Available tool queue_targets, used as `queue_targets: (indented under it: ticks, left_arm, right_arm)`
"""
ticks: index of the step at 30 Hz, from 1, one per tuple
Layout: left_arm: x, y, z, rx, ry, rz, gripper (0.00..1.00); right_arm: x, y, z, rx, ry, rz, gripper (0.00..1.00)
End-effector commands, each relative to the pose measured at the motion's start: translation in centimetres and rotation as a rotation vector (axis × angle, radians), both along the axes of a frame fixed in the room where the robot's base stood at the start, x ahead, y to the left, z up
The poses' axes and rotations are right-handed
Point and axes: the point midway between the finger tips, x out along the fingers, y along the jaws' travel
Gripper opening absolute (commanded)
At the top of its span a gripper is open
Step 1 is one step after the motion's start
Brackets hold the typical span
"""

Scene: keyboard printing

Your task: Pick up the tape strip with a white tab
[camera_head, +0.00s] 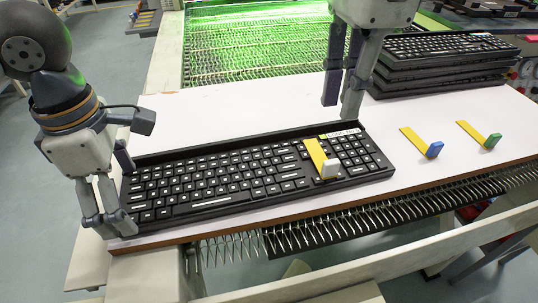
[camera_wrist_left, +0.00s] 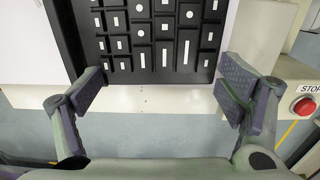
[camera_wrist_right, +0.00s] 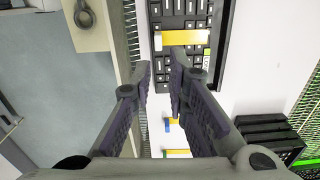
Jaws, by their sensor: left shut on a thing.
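The yellow tape strip (camera_head: 314,152) with a white tab (camera_head: 330,169) lies across the right part of the black keyboard (camera_head: 215,185). In the right wrist view the strip (camera_wrist_right: 187,38) is just beyond my fingertips, with its white tab at its left end. My right gripper (camera_head: 340,108) is empty and partly open, behind and above the keyboard's right part; its fingers are apart in its wrist view (camera_wrist_right: 162,76).
Yellow strips with a blue tab (camera_head: 434,149) and a green tab (camera_head: 492,141) lie on the white table (camera_head: 240,115) to the right. Stacked keyboards (camera_head: 440,75) stand at the back right. A row of metal spikes (camera_head: 370,216) runs along the front edge.

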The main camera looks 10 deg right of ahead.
Motion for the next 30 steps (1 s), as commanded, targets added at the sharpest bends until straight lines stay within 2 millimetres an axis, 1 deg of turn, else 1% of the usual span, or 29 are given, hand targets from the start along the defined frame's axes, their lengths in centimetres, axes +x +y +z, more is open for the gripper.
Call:
queue_targets:
  ticks: [2,4,7,13,18,21,27,28,29,30]
  left_arm:
    - [0.0,0.0,0.0,0.0,0.0,0.0,0.38]
    - [0.0,0.0,0.0,0.0,0.0,0.0,0.38]
    - [0.0,0.0,0.0,0.0,0.0,0.0,0.38]
    - [0.0,0.0,0.0,0.0,0.0,0.0,0.38]
    - [0.0,0.0,0.0,0.0,0.0,0.0,0.38]
    - [0.0,0.0,0.0,0.0,0.0,-0.001,0.38]
    - [0.0,0.0,0.0,0.0,0.0,-0.001,0.38]
    - [0.0,0.0,0.0,0.0,0.0,-0.001,0.38]
    - [0.0,0.0,0.0,0.0,0.0,-0.001,0.38]
    - [0.0,0.0,0.0,0.0,0.0,-0.001,0.38]
  right_arm:
    - [-0.1,-0.1,-0.9,-0.002,0.004,0.047,0.15]
    - [-0.2,-0.1,-2.5,-0.002,0.005,0.059,0.15]
    - [-0.2,-0.1,-4.7,-0.001,0.006,0.056,0.15]
    - [-0.2,-0.1,-7.4,-0.001,0.005,0.053,0.15]
    - [-0.4,-0.1,-10.7,-0.001,0.005,0.053,0.15]
    - [-0.3,-0.1,-11.7,-0.001,0.003,0.052,0.15]
    - [-0.3,-0.1,-11.8,-0.001,0.001,0.052,0.15]
    - [-0.3,-0.1,-11.8,-0.001,0.001,0.052,0.1]
    - [-0.3,-0.1,-11.8,-0.001,0.001,0.052,0.04]
    - [-0.3,-0.1,-11.8,0.0,0.001,0.052,0.0]
